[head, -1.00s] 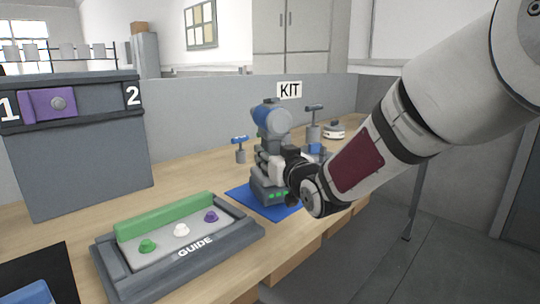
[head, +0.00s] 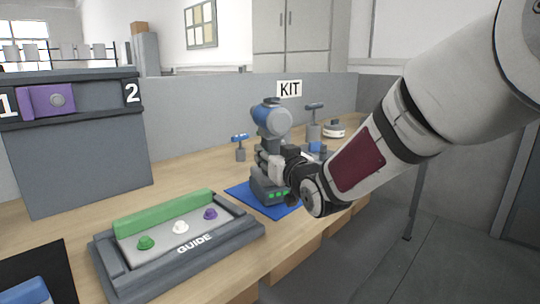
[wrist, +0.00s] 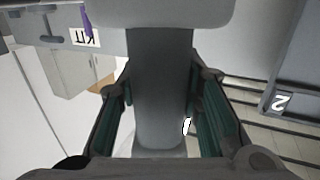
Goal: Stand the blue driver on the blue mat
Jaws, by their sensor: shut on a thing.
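The blue driver (head: 270,120) has a grey body, a blue and grey head on top and a dark base with green lights. It is upright over the blue mat (head: 240,191), its base at the mat's surface; whether it bears fully on the mat I cannot tell. My gripper (head: 272,163) is shut on the driver's grey handle, coming from the right. In the wrist view my gripper (wrist: 160,110) has its green-padded fingers on both sides of the grey handle (wrist: 160,70). The fingers' contact is partly hidden in the head view.
A grey guide tray (head: 190,250) with green, white and purple knobs lies in front left. A grey cabinet (head: 80,165) with a purple panel stands at left. Small blue-topped tools (head: 240,145) and a white round device (head: 334,130) stand behind. The KIT sign (head: 289,89) is on the partition.

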